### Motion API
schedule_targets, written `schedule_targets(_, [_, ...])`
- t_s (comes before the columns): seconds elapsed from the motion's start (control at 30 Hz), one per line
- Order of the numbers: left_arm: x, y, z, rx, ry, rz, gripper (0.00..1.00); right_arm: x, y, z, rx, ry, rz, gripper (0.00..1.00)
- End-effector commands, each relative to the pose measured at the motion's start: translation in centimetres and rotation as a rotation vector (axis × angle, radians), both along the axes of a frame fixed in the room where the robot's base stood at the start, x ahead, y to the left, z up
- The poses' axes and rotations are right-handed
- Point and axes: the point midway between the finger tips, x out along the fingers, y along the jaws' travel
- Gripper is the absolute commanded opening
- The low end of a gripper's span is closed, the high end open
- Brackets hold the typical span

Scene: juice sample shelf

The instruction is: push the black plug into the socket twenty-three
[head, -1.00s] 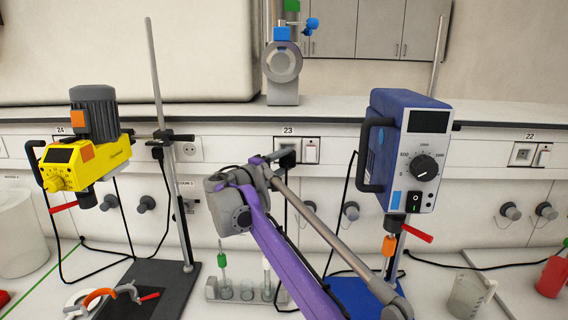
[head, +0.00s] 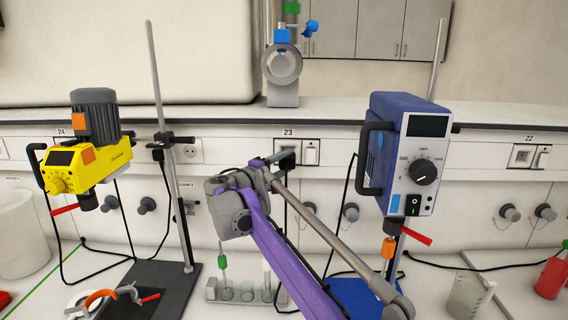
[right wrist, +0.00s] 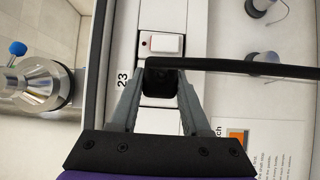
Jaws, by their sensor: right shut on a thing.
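My right gripper (head: 272,165) is at the wall strip under the number 23 label (head: 288,133). In the right wrist view my right gripper (right wrist: 161,92) is shut on the black plug (right wrist: 161,76), with a finger on each side. The plug's black cable (right wrist: 240,66) runs off to the right. The plug covers the socket twenty-three, beside the white rocker switch (right wrist: 165,43); how deep the plug sits cannot be told. The label 23 also shows in the wrist view (right wrist: 123,80). My left gripper is not in view.
A blue stirrer (head: 405,150) on a stand is right of my arm. A yellow stirrer (head: 85,165) on a stand is at the left. A test tube rack (head: 213,290) stands below my arm. A ring-shaped metal device (head: 283,65) is on the shelf above.

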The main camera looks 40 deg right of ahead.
Motion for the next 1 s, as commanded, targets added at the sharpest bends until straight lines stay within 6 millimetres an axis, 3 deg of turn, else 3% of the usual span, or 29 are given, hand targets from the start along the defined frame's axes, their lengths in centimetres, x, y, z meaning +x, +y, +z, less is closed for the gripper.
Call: schedule_targets(1.0, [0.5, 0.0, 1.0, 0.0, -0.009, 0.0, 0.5, 1.3, -1.1, 0.0, 0.0, 0.001, 0.0, 0.0])
